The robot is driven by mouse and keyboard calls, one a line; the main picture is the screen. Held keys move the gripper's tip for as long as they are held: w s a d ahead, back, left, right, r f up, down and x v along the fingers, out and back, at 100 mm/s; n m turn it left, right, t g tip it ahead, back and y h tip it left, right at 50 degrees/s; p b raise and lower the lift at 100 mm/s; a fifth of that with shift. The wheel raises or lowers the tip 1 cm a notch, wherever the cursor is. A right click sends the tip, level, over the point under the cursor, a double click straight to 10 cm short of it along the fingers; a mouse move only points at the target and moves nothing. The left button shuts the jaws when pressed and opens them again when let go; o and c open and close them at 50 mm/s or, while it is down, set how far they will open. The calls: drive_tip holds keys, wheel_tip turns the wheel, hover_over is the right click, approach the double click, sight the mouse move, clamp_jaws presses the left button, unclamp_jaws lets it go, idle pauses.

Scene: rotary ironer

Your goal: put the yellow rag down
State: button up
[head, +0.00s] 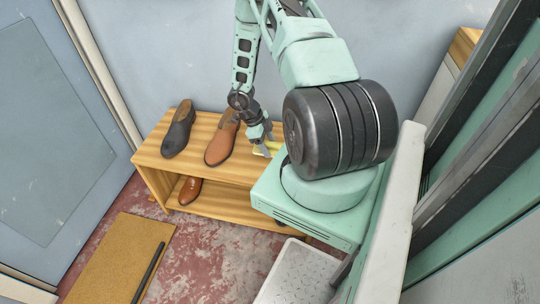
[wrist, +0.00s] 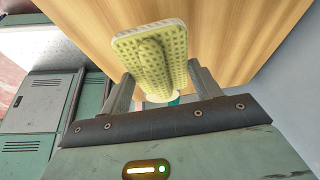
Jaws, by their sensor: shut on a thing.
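My gripper (head: 264,139) is over the right part of a wooden shoe bench (head: 200,121) in the head view. It is shut on the yellow rag (head: 260,151), which shows there only as a small patch. In the wrist view the rag (wrist: 150,52) is pale yellow with a dotted texture, and it sticks out between the two fingers of my gripper (wrist: 160,75). Wood fills the view behind it. I cannot tell whether the rag touches the wood.
A dark shoe (head: 178,130) and a brown shoe (head: 222,140) stand on the bench top, left of my gripper. Another brown shoe (head: 190,189) is on the lower shelf. A brown mat (head: 115,258) with a black rod (head: 149,271) lies on the floor.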

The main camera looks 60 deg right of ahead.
drive_tip(key=shift+f+b, duration=0.4)
drive_tip(key=shift+f, duration=1.9)
drive_tip(key=shift+f, duration=0.1)
drive_tip(key=o, duration=1)
drive_tip(key=p+v, duration=0.2)
drive_tip(key=v, duration=1)
